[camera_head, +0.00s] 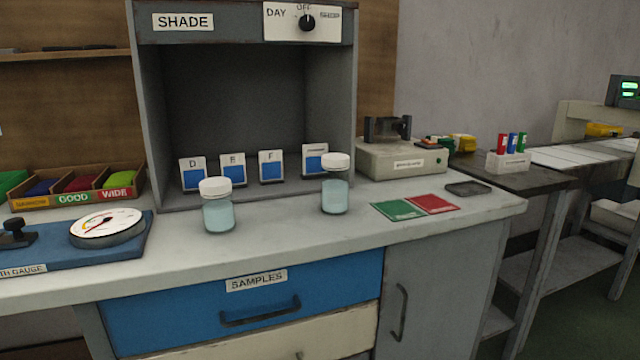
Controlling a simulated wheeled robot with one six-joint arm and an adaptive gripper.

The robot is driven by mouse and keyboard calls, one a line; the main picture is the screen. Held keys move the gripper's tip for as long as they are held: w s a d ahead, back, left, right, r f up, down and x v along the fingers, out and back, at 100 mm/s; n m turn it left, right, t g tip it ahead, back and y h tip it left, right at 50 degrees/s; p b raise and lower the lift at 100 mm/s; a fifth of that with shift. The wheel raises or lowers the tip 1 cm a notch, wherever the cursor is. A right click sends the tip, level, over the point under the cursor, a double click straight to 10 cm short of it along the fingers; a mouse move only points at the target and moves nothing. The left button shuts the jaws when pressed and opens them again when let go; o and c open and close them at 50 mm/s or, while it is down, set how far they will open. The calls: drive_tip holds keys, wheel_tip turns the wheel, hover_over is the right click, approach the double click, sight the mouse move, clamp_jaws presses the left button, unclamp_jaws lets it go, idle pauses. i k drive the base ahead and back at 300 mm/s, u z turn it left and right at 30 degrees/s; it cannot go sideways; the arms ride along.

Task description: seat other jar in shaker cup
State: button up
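Two clear jars with white lids and pale blue contents stand upright on the counter. The left jar (218,207) is in front of the shade cabinet's opening. The right jar (335,187) is near the cabinet's right side. A beige machine (400,158) stands right of the cabinet, with a dark upright holder (387,129) on top. This holder may be the shaker cup; I cannot see inside it, and no jar shows in it. My gripper is not in view.
Sample cards D, E and F (270,167) and one more stand in the cabinet (245,90). Green and red cards (398,209) and a dark tray (468,188) lie right of the jars. A dial gauge (107,227) is at left. The counter's front strip (290,240) is clear.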

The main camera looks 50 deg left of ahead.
sight(385, 127)
drive_tip(key=u, duration=0.8)
drive_tip(key=i, duration=0.8)
drive_tip(key=u, duration=0.85)
